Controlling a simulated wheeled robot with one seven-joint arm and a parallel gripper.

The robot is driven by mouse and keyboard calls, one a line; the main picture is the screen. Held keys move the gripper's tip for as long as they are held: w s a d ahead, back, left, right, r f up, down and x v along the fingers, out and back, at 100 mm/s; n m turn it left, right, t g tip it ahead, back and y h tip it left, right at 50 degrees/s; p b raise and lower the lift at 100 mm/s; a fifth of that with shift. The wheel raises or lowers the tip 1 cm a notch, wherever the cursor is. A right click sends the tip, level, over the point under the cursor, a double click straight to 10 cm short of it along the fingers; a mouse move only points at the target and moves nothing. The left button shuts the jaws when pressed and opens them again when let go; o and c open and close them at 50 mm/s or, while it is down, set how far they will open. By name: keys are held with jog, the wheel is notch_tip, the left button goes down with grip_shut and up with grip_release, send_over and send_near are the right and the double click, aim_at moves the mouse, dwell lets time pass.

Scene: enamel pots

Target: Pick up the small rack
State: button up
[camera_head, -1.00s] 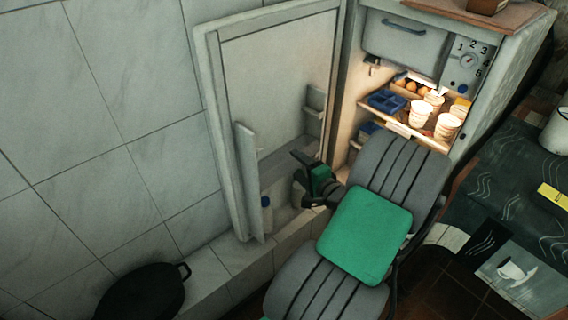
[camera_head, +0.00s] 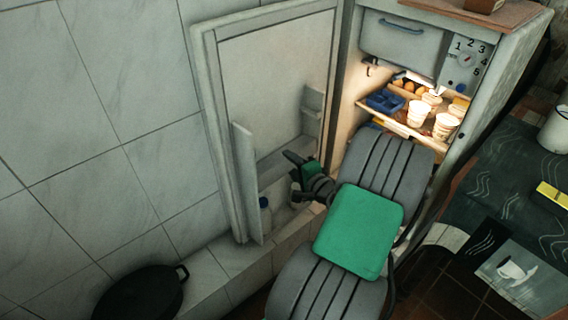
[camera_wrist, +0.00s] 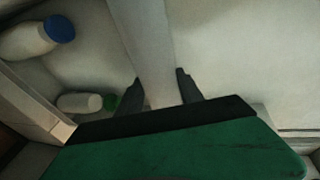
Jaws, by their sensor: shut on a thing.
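The small rack (camera_head: 312,112) is a pale door shelf on the inner side of the open fridge door, at its right part in the head view. My gripper (camera_head: 292,158) is at the door, just below that rack in the head view. In the wrist view a pale upright strip (camera_wrist: 150,45) lies between the two dark fingers of my gripper (camera_wrist: 157,90), which are closed on it. The strip looks like a wall of the rack.
The open fridge door (camera_head: 270,90) stands at the left. A blue-capped bottle (camera_wrist: 32,40) and a green-capped bottle (camera_wrist: 82,103) are in the door's lower part. The lit fridge shelf holds tubs (camera_head: 447,125) and a blue tray (camera_head: 384,101). A black pot (camera_head: 138,293) lies lower left.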

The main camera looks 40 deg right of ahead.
grip_shut()
